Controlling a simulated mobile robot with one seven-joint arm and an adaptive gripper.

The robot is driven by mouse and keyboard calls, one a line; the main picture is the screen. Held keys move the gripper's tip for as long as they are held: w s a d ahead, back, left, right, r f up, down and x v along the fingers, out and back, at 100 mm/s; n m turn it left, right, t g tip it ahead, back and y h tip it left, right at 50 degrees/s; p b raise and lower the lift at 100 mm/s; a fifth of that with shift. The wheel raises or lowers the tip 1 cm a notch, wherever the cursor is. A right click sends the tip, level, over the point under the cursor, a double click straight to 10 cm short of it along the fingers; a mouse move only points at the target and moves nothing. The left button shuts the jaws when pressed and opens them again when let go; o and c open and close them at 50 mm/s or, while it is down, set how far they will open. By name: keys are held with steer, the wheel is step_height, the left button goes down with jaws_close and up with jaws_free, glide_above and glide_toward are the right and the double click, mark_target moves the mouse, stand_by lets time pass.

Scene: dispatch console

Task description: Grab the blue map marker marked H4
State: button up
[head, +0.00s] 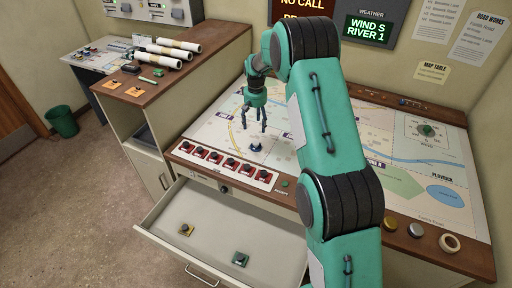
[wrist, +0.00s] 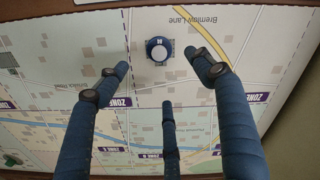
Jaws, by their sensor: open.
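A row of red-framed switches (head: 222,163) runs along the table's front edge. Rolled maps (head: 178,47) lie on the left cabinet. A tape ring (head: 449,243) sits front right.

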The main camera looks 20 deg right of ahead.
mark_target(256, 143)
steer(key=shift+f+b, duration=0.3)
steer(key=shift+f, duration=3.95)
steer(key=shift+d+f, duration=0.1)
steer(key=shift+f, duration=2.55)
steer(key=shift+c, duration=0.5)
steer(key=c, duration=1.2)
